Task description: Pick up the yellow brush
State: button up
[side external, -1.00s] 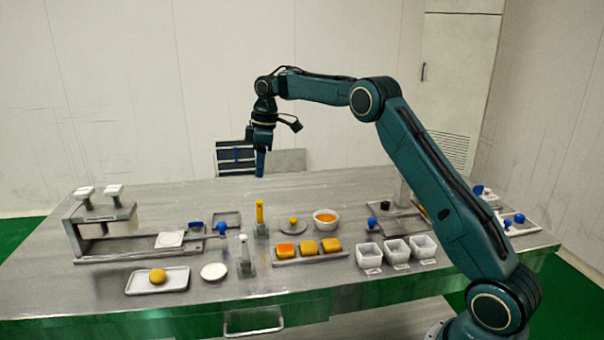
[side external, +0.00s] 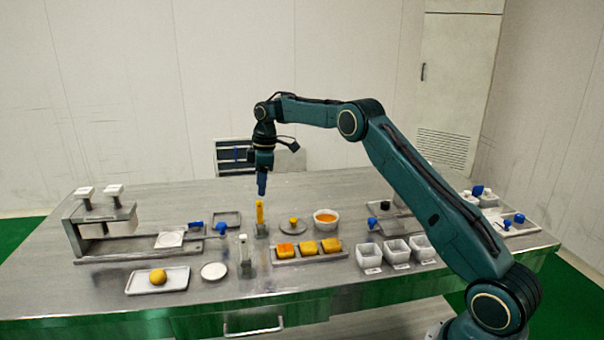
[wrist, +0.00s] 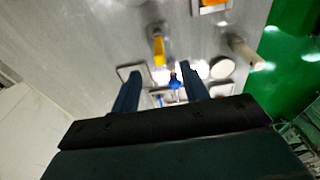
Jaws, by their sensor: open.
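The yellow brush (side external: 259,212) stands upright in a small metal holder (side external: 261,230) near the middle of the table. My gripper (side external: 262,190) points down just above the brush's top and looks apart from it. In the wrist view the yellow brush (wrist: 159,52) lies ahead of the open fingers, up and a little left of the midpoint between the tips. My gripper (wrist: 160,76) is open there, with nothing between its two blue fingers.
A white-topped upright tool (side external: 244,250) stands close by in front-left. A tray of yellow blocks (side external: 310,259), a yellow-topped disc (side external: 293,226) and a white bowl (side external: 326,220) are to the right. A press machine (side external: 100,225) stands at left.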

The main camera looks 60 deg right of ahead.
aim_at(260, 201)
jog(key=shift+w+a+f, duration=0.1)
jog(key=shift+a+f, duration=0.05)
jog(key=shift+f, duration=1.35)
jog(key=shift+w+a+f, duration=0.1)
jog(key=shift+f, duration=1.35)
jog(key=shift+f, duration=0.1)
jog(key=shift+w+a+f, duration=0.1)
jog(key=shift+w+f, duration=0.05)
jog(key=shift+f, duration=1.1)
jog(key=shift+w+a+f, duration=0.1)
jog(key=shift+f, duration=1.15)
grip_shut()
